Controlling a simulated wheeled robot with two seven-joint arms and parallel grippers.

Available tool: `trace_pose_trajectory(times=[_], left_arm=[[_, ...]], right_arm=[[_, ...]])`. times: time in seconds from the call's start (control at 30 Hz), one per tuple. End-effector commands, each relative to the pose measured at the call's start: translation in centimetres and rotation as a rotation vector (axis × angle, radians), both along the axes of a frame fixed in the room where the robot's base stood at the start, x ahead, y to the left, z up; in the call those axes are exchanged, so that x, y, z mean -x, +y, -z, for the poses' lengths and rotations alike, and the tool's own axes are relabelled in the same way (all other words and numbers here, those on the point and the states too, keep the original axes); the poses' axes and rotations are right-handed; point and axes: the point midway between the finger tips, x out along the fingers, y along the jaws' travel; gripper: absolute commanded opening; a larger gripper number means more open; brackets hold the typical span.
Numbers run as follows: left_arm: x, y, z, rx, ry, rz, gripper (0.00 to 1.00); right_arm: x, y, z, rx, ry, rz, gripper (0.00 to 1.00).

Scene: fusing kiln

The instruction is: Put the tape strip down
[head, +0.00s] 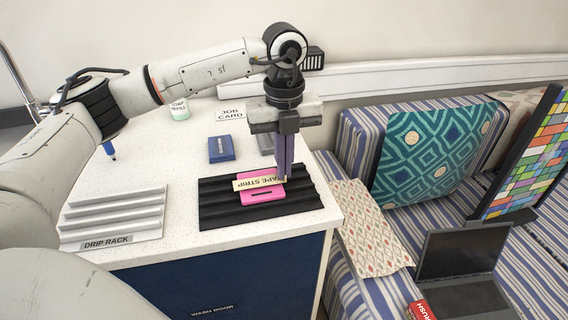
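The tape strip (255,184) is a thin cream strip with dark lettering that reads upside down. It lies across or just above a pink block with a dark slot (262,197) on a black ribbed mat (222,212); whether it touches the block I cannot tell. My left gripper (284,179) points straight down at the strip's right end. Its dark fingers are close together and appear shut on that end. My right gripper is not in view.
A white ribbed drip rack (112,215) stands at the counter's left front. A blue box (221,148), a job card (231,114) and a green-white container (179,110) sit farther back. The counter's right edge is close to the mat, with a striped bench beyond.

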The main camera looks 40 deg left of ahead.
Motion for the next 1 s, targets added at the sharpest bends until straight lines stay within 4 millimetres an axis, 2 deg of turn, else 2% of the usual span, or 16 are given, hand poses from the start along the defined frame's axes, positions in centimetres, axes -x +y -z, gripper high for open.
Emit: trace_pose_trajectory(times=[0.37, 0.5, 0.8, 0.9, 1.0], left_arm=[[0.0, 0.0, 0.8, 0.001, -0.001, 0.001, 0.0], [0.0, 0.0, 0.6, 0.001, -0.001, 0.001, 0.2], [0.0, 0.0, 0.4, 0.001, -0.001, 0.001, 0.2], [-0.1, -0.1, -0.3, 0.001, -0.004, 0.001, 0.2], [-0.1, -0.1, -1.9, 0.002, -0.005, 0.002, 0.2]], right_arm=[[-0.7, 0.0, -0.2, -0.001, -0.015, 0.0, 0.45], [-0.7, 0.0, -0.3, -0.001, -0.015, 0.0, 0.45], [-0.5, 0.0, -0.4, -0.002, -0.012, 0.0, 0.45], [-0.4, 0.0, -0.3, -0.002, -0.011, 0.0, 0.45], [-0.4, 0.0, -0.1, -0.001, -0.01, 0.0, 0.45]])
